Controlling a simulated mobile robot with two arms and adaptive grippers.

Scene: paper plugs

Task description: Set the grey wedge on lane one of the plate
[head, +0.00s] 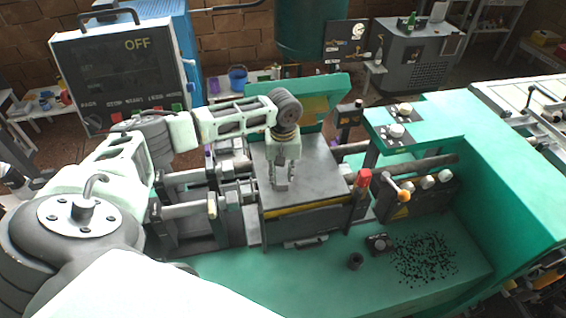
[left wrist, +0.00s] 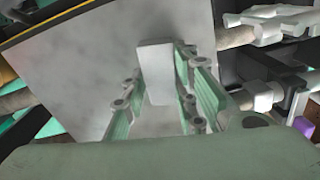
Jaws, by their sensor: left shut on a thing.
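The grey plate (head: 325,172) lies flat in the middle of the green machine, with a yellow strip along its front edge. My left gripper (head: 282,178) points down over the left-middle part of the plate. It is shut on the grey wedge (left wrist: 155,72), a pale block between its two green fingers in the left wrist view. In the head view the wedge (head: 281,186) is small and partly hidden by the fingers. I cannot tell whether it touches the plate. Lane markings cannot be made out. My right gripper is not in view.
A red-capped part (head: 363,180) stands at the plate's right edge, near an orange-tipped lever (head: 403,195). A control panel (head: 125,65) reading OFF stands at the left. Dark chips (head: 425,258) lie on the green bed at the front right. Metal rods flank the plate.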

